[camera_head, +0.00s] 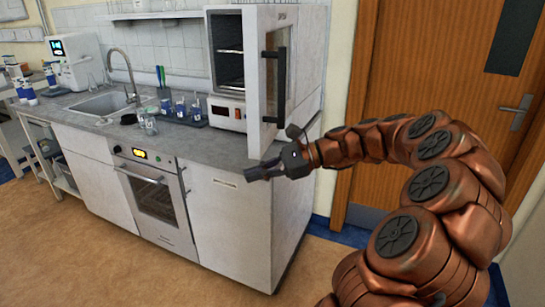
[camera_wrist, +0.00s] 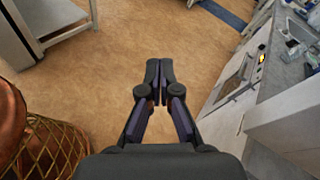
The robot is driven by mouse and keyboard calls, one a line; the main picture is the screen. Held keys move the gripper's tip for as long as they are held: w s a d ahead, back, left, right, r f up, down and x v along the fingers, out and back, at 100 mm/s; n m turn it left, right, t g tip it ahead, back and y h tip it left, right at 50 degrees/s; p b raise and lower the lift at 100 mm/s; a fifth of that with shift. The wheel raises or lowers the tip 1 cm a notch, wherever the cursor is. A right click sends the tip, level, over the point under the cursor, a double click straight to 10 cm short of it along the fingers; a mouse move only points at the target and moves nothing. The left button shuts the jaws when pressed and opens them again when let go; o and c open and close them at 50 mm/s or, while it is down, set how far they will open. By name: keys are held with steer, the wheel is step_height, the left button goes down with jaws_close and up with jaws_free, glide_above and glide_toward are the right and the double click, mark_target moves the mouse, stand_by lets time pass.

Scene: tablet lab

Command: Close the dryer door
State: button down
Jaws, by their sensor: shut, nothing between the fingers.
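The white dryer (camera_head: 229,112) stands on the grey counter near its right end. Its door (camera_head: 257,75) is hinged on the right and stands wide open, swung out toward me, showing the dark chamber (camera_head: 229,55) with shelves. A long black handle (camera_head: 281,88) runs down the door's front face. My gripper (camera_head: 250,175) is in front of the counter's right end, lower than the door and apart from it. It points left. In the wrist view my gripper (camera_wrist: 159,66) is shut and empty above the brown floor.
The counter (camera_head: 205,145) holds a tray of beakers (camera_head: 180,112), a sink (camera_head: 103,103) and a tap. A built-in oven (camera_head: 158,203) sits below. A wooden door (camera_head: 400,75) is at the right. The floor (camera_head: 100,250) in front is clear.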

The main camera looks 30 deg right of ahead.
steer(key=d+f+m+t, duration=0.1)
steer(key=d+m+t, duration=0.3)
steer(key=d, duration=0.7)
steer(key=m+t+h+b, duration=0.1)
steer(key=m+t+h, duration=0.1)
steer(key=m+t, duration=0.15)
glide_toward(263, 150)
steer(key=shift+m, duration=0.35)
steer(key=p+x, duration=0.2)
steer(key=x, duration=0.5)
steer(key=shift+w, duration=0.15)
steer(key=shift+w+a, duration=0.1)
